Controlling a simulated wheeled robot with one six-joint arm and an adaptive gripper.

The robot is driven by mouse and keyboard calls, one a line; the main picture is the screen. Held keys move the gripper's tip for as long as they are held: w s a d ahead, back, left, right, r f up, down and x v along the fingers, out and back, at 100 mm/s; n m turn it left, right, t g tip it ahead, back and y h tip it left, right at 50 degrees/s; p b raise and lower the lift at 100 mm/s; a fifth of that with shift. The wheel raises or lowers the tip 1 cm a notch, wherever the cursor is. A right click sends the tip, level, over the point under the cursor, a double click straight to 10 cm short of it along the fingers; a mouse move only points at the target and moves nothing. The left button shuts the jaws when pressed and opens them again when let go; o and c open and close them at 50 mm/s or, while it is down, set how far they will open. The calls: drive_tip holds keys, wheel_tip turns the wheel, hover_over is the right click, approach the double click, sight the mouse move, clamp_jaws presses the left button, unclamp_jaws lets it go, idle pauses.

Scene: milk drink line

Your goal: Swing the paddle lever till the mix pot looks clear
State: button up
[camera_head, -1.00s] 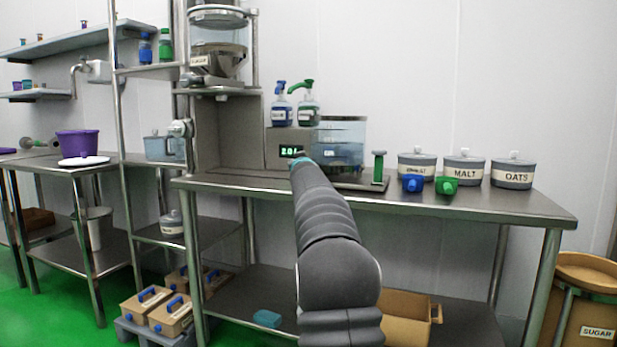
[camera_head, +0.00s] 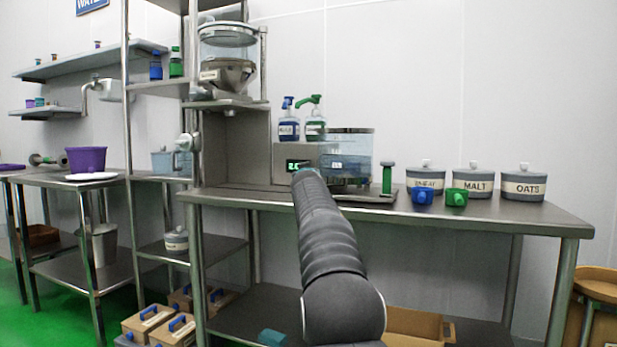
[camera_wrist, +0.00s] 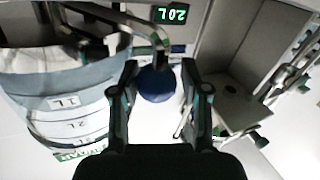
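My gripper (camera_wrist: 160,93) is open, one finger on each side of the knob, with gaps showing. I cannot tell if either finger touches it. In the head view my arm hides the gripper and knob.
A green readout (camera_head: 298,165) sits left of the pot. A green-topped post (camera_head: 387,178) stands right of it. Blue (camera_head: 422,196) and green (camera_head: 457,197) scoops sit before the lidded tubs, including the malt tub (camera_head: 473,182).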

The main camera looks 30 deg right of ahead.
drive_tip(key=shift+o, duration=0.5)
drive_tip(key=shift+a, duration=0.1)
drive_tip(key=shift+s, duration=0.1)
drive_tip(key=shift+v, duration=0.9)
drive_tip(key=v, duration=1)
